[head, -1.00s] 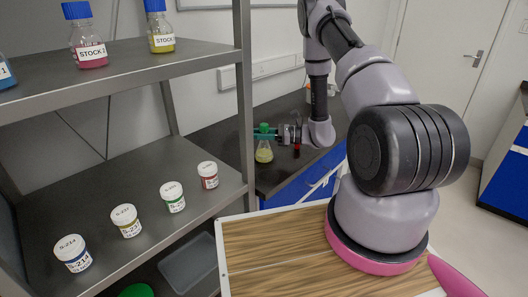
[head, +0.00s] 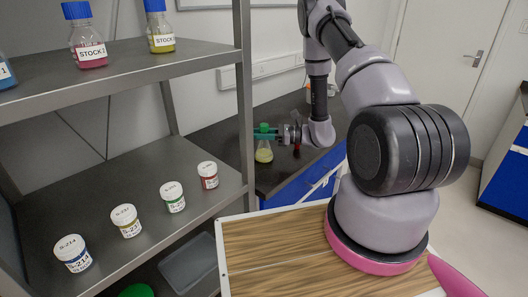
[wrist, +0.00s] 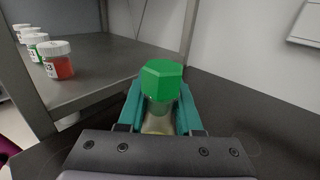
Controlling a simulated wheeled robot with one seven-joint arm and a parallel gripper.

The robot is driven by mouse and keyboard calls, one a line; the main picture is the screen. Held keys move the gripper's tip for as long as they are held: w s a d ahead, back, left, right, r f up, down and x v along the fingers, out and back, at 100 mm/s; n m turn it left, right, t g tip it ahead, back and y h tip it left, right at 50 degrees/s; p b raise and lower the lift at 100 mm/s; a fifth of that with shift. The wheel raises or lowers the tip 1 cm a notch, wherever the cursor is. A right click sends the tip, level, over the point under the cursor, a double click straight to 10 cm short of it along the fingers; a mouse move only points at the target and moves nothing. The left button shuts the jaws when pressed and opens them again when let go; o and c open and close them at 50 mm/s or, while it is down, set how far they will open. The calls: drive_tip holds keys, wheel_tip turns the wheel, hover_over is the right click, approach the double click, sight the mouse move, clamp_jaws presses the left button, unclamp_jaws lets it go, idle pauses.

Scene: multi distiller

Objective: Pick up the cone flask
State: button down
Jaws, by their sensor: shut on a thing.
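The cone flask (head: 264,153) has a green cap and yellow liquid in its lower part. In the head view it is upright at the near edge of the dark bench, beside the shelf post. My gripper (head: 266,135) is shut on its neck, just under the cap, from the right. In the wrist view the green cap (wrist: 161,82) sits between my two teal fingers (wrist: 160,108), and the flask's body is mostly hidden below. I cannot tell whether the flask's base touches the bench.
A grey metal shelf (head: 105,190) stands at left, close to the flask, with several white-lidded jars on it. Stock bottles (head: 86,48) stand on its upper level. The dark bench (head: 215,135) extends behind the flask. Blue drawers (head: 305,180) are below it.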

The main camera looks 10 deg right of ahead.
idle(0.3)
wheel_tip(320, 180, up, 10)
idle(0.5)
idle(0.3)
